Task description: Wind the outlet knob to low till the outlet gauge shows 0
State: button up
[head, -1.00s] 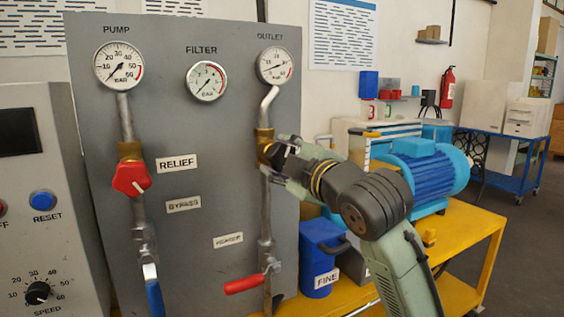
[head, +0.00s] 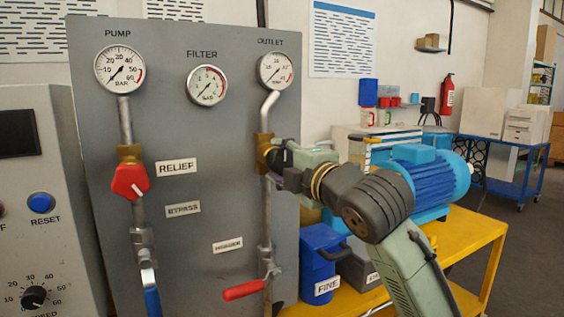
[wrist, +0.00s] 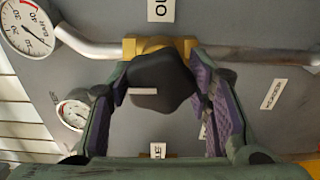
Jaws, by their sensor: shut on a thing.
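The outlet gauge (head: 276,71) is at the upper right of the grey panel in the head view. Its needle points to the lower left, at or close to 0. It also shows, turned sideways, in the wrist view (wrist: 28,26), its needle near the low end. The black outlet knob (wrist: 160,82) sits on a brass valve body (wrist: 158,46), its white mark pointing left in the wrist view. My gripper (wrist: 160,76) has its purple-padded fingers on both sides of the knob and is shut on it. In the head view, my gripper (head: 277,158) mostly hides the knob.
A red relief knob (head: 130,181) is on the left pipe. A red-handled lever (head: 244,290) sits below my gripper. A blue bin (head: 321,262) and a blue motor (head: 432,182) stand on the yellow cart (head: 470,240) at right. The filter gauge (head: 206,85) is left of the outlet gauge.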

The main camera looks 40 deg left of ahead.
jog(key=o, duration=1.1)
jog(key=shift+o, duration=0.2)
jog(key=v, duration=1.2)
